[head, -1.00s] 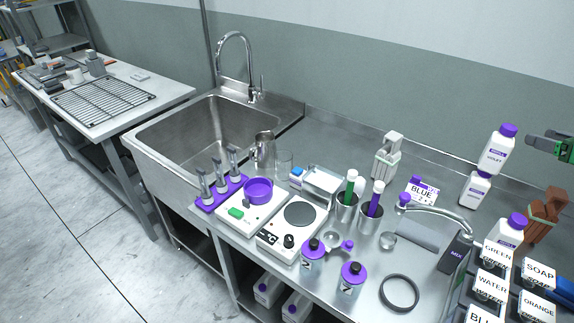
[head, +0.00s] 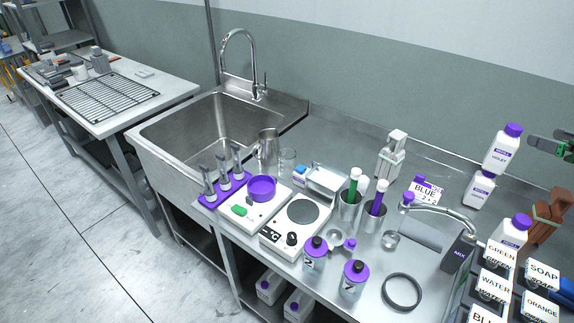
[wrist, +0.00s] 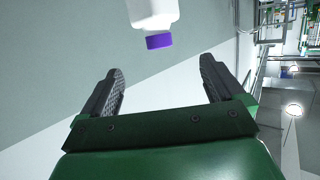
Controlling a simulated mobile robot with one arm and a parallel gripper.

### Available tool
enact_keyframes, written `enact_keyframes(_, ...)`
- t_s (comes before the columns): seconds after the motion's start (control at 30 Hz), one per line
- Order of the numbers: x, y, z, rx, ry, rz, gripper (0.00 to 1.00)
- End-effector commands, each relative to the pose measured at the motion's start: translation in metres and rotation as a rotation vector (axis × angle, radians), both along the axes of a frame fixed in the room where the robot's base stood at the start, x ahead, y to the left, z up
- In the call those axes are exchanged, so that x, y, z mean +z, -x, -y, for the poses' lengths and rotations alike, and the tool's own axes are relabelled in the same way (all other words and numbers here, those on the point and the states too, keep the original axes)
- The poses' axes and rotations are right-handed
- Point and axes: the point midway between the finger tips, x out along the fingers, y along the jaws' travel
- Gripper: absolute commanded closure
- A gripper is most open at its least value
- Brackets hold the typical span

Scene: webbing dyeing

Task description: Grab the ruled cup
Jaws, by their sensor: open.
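A small clear glass cup (head: 287,161), which looks like the ruled cup, stands upright on the steel counter beside the sink. Its markings are too small to make out. It stands just right of a metal jug (head: 267,146) and behind the white scale. My gripper (head: 552,143) shows at the right edge of the head view, far from the cup and near the stacked violet bottles. In the wrist view my gripper (wrist: 160,72) is open with nothing between its fingers. The cup is not in the wrist view.
A scale with a purple bowl (head: 262,187), a hot plate (head: 303,211) and a purple stand with several upright tools (head: 223,185) are near the cup. A wire-handled tray (head: 326,179) lies to its right. A violet bottle (head: 502,148) stands stacked on another; its cap (wrist: 159,41) shows in the wrist view.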

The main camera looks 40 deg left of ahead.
Motion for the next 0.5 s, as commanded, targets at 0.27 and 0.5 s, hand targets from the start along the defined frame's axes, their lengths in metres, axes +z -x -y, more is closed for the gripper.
enact_keyframes(0.27, 0.028, 0.000, 0.001, 0.000, 0.002, 0.004, 0.05)
enact_keyframes(0.5, 0.050, -0.002, -0.013, 0.020, 0.003, -0.004, 0.05)
